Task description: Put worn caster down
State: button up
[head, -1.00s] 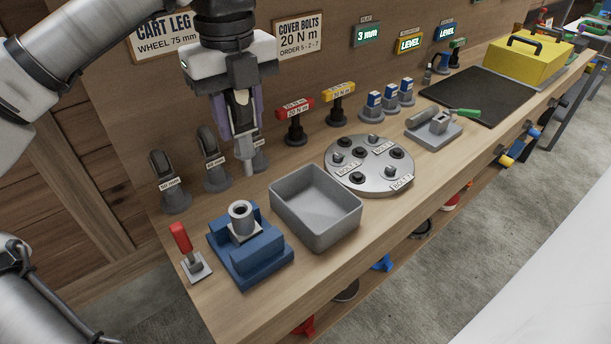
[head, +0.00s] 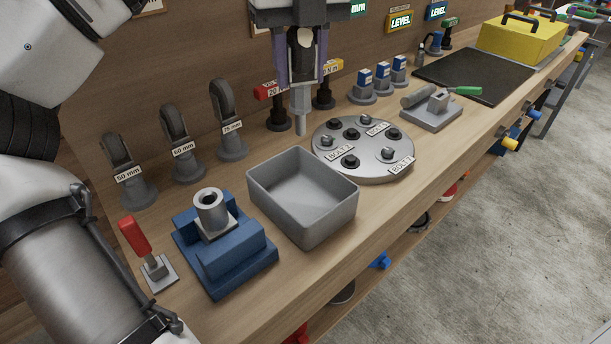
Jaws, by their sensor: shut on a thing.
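My gripper (head: 301,76) has purple-lined fingers and is shut on the worn caster (head: 300,104). The caster hangs upright, its grey stem pointing down. Its upper part is largely hidden between the fingers. The caster is above the bench, behind the grey bin in the picture and left of the round bolt plate. An open grey bin (head: 262,194) stands on the bench and looks empty. A blue block fixture (head: 225,260) with a grey upright sleeve (head: 212,211) stands to the left of the bin.
Casters labelled 50 mm (head: 128,180), 60 mm (head: 183,150) and 75 mm (head: 228,125) stand at the back. A red-handled lever (head: 135,237) is beside the blue fixture. The bolt plate (head: 365,165) is right of the bin. A dark mat (head: 470,75) lies clear farther right.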

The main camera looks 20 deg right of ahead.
aim_at(300, 88)
notch_tip(300, 88, down, 16)
jog(key=shift+r, duration=0.25)
jog(key=shift+f, duration=0.2)
jog(key=o, duration=1.2)
notch_tip(300, 88, up, 12)
jog(key=shift+r, duration=0.2)
